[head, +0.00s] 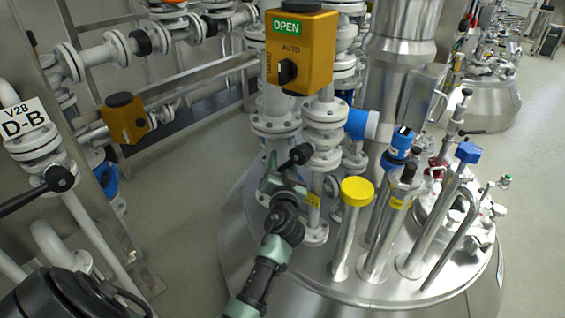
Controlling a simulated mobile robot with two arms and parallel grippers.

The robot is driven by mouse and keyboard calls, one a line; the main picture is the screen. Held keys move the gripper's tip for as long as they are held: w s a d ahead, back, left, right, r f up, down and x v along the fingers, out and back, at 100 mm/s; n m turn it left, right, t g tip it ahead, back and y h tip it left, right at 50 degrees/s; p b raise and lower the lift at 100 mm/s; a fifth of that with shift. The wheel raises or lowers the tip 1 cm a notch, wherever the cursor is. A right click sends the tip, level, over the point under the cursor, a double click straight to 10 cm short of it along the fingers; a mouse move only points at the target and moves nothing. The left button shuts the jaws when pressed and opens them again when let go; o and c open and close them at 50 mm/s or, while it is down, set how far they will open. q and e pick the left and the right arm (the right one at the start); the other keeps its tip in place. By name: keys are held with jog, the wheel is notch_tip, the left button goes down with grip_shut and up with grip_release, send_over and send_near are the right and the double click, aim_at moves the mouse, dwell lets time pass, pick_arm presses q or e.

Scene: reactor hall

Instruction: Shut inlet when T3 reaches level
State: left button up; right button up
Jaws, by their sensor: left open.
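A steel vessel (330,285) with a domed lid fills the lower middle of the head view. White flanged pipes (275,125) rise from its lid. An orange valve actuator box (300,55) on this piping shows a green OPEN sign (286,26) and a black HAND/AUTO selector (287,71). My left gripper (283,178) is open beside the pipes, just above the lid. A black-knobbed lever (301,154) is right at its fingers; I cannot tell whether they touch it. No T3 label or level reading is legible. My right gripper is not in view.
A yellow-capped tube (356,192) and several steel tubes stand on the lid right of my gripper. Open floor (535,185) lies right.

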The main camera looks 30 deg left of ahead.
pick_arm(q)
grip_shut()
jog(key=shift+f, duration=0.1)
dwell(1.2)
